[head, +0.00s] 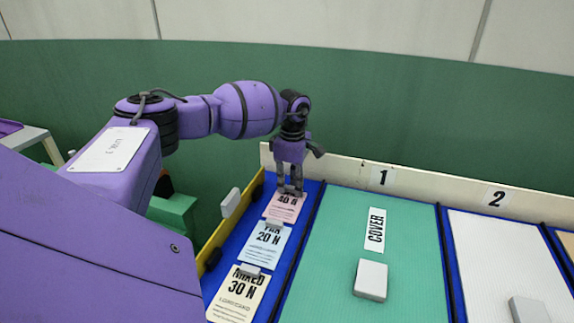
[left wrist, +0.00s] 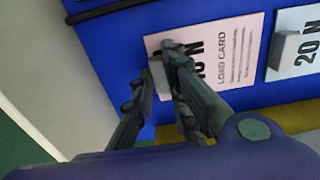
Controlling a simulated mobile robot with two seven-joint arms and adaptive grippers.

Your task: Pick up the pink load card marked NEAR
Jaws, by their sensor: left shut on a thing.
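The pink load card (head: 284,209) lies at the far end of a blue strip, and shows at the upper middle of the left wrist view (left wrist: 235,60). My left gripper (head: 290,189) points down over the card's far end. Its fingers (left wrist: 165,70) are shut on the card's small grey grip block, mostly hidden between them. The card looks flat on the strip; I cannot tell whether it is lifted at all. My right gripper is not in view.
A light blue 20 N card (head: 268,243) and a cream 30 N card (head: 238,295) lie nearer on the strip, each with a grey block. A green panel (head: 335,260) marked COVER lies to the right. A cream back wall (head: 345,176) and yellow side edge (head: 215,245) border the strip.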

